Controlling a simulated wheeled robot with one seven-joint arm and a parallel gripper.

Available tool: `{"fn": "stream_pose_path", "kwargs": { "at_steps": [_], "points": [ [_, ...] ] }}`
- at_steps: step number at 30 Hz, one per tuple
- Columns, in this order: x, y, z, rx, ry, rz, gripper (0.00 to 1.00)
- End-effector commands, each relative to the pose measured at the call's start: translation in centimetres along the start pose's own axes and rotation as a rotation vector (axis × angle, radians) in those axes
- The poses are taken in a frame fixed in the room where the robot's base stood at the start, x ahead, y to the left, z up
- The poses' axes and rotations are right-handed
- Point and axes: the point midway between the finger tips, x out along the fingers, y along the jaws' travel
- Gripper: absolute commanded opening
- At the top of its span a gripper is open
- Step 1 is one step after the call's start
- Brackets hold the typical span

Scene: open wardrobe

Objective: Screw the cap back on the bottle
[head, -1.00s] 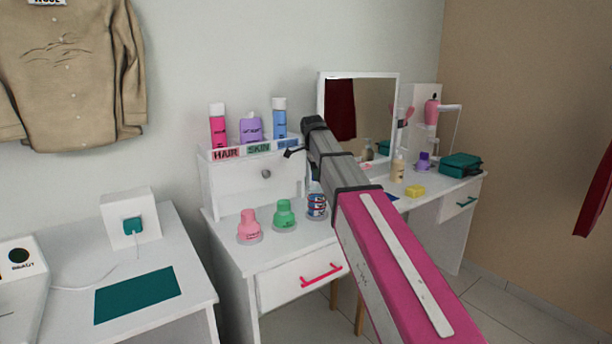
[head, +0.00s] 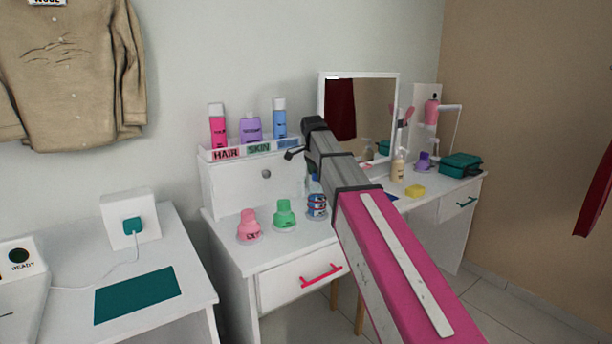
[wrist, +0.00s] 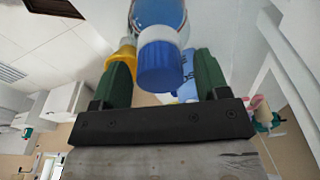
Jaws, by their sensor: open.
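A bottle of blue liquid with a red and blue label (head: 317,206) stands on the white dressing table, partly behind my arm. In the wrist view the bottle (wrist: 160,12) is close up, with a white collar and a ribbed blue cap (wrist: 160,68) at its end. My gripper (wrist: 163,60) is open, with one green finger on each side of the cap. I cannot tell whether the fingers touch the cap, or how firmly the cap sits on the collar. In the head view my arm hides most of the gripper.
A pink bottle (head: 249,225) and a green bottle (head: 284,213) stand to the left on the table. A shelf behind holds several bottles above HAIR and SKIN labels. A mirror (head: 359,113), pump bottle (head: 398,166) and yellow block (head: 415,191) are to the right.

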Motion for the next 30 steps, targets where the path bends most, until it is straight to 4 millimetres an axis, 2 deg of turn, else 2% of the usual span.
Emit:
{"fn": "stream_pose_path", "kwargs": {
  "at_steps": [30],
  "points": [
    [0.00, 0.02, -0.04, -1.136, 0.000, -0.138, 0.68]
  ]
}}
